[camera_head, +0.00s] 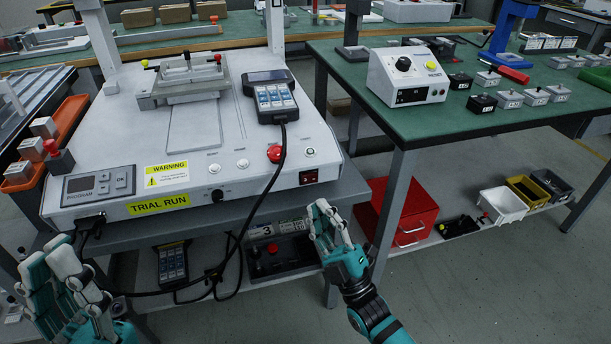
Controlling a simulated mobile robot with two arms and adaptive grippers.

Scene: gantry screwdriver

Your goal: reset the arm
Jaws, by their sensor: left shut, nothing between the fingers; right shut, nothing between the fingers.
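The white gantry machine (130,137) stands on a grey bench at the left. Its front has a small display panel, a red button, a rocker switch, and yellow "WARNING" and "TRIAL RUN" labels. A fixture (185,85) sits on its top, and a teach pendant (271,95) with a black cable lies at its right. My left gripper (58,262) is shut and empty at the lower left, in front of the machine's left corner. My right gripper (327,215) is shut and empty in front of the machine's right corner, apart from it. The screwdriver head is not visible.
A green table (480,130) at the right holds a white control box (406,77) and several small blocks. A red toolbox (400,213) and bins stand on its lower shelf. Orange trays (62,122) lie left of the machine. The cable hangs between my grippers. Floor at lower right is clear.

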